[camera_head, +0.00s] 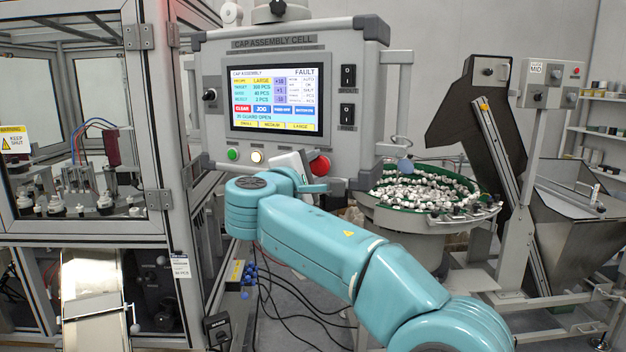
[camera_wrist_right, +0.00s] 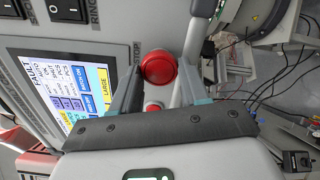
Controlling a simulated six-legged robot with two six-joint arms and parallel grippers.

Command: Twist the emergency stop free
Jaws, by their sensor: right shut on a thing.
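The red emergency stop (camera_head: 320,165) is a round mushroom button at the lower right of the control panel. My right gripper (camera_head: 309,174) is at it, just left of and below its cap, and hides part of the panel around it. In the right wrist view the red cap (camera_wrist_right: 160,66) sits between the two fingers of my right gripper (camera_wrist_right: 160,76), which is shut on it. A smaller red part (camera_wrist_right: 153,106) shows below the cap, and I cannot tell what it is. My left gripper is not in view.
The panel screen (camera_head: 276,101) reads FAULT and guard open. Green (camera_head: 232,154) and pale lit (camera_head: 257,157) buttons sit left of my gripper. A bowl feeder (camera_head: 375,213) of white caps stands to the right. A guarded machine frame (camera_head: 176,120) stands on the left.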

